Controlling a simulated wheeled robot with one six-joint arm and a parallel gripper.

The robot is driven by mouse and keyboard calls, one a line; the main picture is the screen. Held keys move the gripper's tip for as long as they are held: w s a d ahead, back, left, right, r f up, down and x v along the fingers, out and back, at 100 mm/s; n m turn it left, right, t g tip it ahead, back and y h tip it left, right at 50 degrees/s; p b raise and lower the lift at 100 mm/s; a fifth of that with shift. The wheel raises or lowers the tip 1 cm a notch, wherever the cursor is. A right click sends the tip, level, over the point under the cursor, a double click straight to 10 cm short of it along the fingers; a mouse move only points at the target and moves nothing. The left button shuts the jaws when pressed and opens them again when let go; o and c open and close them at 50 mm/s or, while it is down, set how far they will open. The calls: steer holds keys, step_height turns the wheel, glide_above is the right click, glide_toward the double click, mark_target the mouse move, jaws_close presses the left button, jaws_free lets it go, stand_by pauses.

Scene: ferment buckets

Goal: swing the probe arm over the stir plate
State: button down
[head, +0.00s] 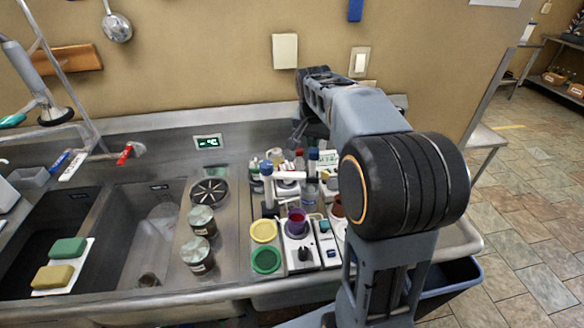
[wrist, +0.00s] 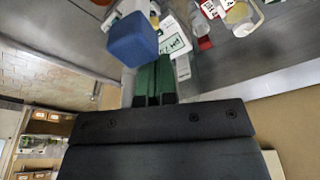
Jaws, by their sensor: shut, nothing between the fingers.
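A stir plate (head: 291,246), pale with a dark knob at its front, stands on the right drainboard in the head view. A cup with purple-red contents (head: 297,217) stands on it. Behind it is what looks like the probe arm (head: 292,177), a short white bar among blue-capped uprights; which post bears it I cannot tell. My gripper (head: 296,136) is behind and above this cluster, partly hidden by my arm. In the wrist view my gripper's fingers (wrist: 154,72) are shut and empty. A large blue cap (wrist: 132,40) is close beside their tips; contact cannot be told.
Jars (head: 200,255) stand left of the cluster by the sink basin (head: 140,235). A yellow lid (head: 263,231) and a green lid (head: 266,260) lie left of the stir plate. Several bottles crowd behind it. The wall rises close behind my gripper.

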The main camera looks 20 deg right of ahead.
mark_target(316, 150)
steer(key=shift+s, duration=0.15)
steer(key=shift+s+a+b, duration=0.25)
steer(key=shift+s+b, duration=0.15)
steer(key=shift+s, duration=0.4)
steer(key=shift+s+a+b, duration=0.2)
steer(key=shift+s+b, duration=0.15)
steer(key=shift+s, duration=0.4)
steer(key=shift+s+a+b, duration=0.35)
steer(key=shift+s+a, duration=0.05)
steer(key=shift+s, duration=0.35)
steer(key=shift+s+a+b, duration=0.3)
steer(key=shift+s+a, duration=0.05)
steer(key=shift+s, duration=0.35)
steer(key=shift+a, duration=0.1)
